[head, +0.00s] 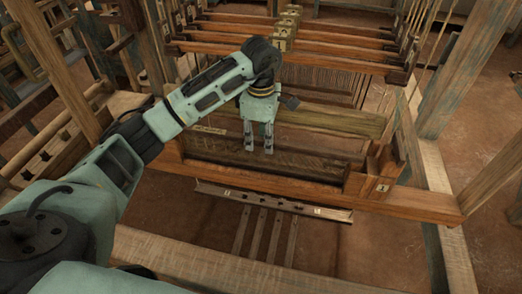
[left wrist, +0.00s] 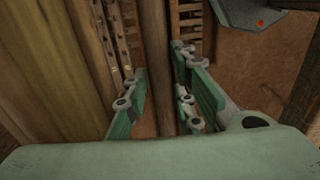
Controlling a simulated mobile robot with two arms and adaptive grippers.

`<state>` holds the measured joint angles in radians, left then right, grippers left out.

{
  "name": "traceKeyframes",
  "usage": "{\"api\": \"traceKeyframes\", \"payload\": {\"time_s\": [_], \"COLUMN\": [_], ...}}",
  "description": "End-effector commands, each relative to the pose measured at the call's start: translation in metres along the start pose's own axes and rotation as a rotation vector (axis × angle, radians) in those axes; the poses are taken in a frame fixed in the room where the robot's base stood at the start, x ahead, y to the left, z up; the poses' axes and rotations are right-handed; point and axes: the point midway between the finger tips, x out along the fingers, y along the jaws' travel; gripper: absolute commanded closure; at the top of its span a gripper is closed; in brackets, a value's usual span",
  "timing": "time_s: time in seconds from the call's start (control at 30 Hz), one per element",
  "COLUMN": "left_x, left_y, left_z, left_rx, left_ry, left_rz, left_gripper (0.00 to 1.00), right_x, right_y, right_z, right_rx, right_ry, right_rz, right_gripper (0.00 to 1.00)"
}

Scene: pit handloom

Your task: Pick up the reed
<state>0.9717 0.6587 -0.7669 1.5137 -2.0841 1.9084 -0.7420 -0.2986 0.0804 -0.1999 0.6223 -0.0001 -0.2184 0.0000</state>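A long, narrow dark-brown piece (head: 215,149), which looks like the reed, lies in the wooden frame of the loom. I cannot make out its teeth clearly. My left gripper (head: 259,150) points down over its middle, with two fingers apart. In the left wrist view, a long brown bar (left wrist: 154,55) runs between the open fingers (left wrist: 160,102), with a visible gap on the left side. I cannot tell whether the right finger touches it. My right gripper is not in view.
A thick pale beam (head: 335,118) lies just behind the gripper. Heddle bars (head: 300,42) hang farther back. A wooden rail (head: 290,187) and a labelled slat (head: 270,201) lie in front. Loom posts (head: 462,70) stand at the right. Bare floor shows beyond.

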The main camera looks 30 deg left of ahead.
Motion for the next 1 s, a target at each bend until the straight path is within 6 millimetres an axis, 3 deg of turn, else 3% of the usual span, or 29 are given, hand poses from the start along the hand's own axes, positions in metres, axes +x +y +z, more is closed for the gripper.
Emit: {"api": "traceKeyframes", "payload": {"time_s": [0.27,0.53,1.0], "left_x": [0.0042,0.0039,0.0035], "left_y": [0.0002,0.0002,0.0003], "left_z": [0.0,0.0,-0.0001], "left_rx": [0.0,0.0,0.0], "left_ry": [0.0,0.0,0.0], "left_rz": [0.001,0.001,0.002], "left_gripper": [0.77,0.99,1.0], "right_x": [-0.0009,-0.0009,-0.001], "right_y": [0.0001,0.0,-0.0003], "right_z": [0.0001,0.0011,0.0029], "right_rx": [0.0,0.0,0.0], "right_ry": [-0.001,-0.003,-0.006], "right_rz": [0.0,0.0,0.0], "right_gripper": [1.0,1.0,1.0]}}
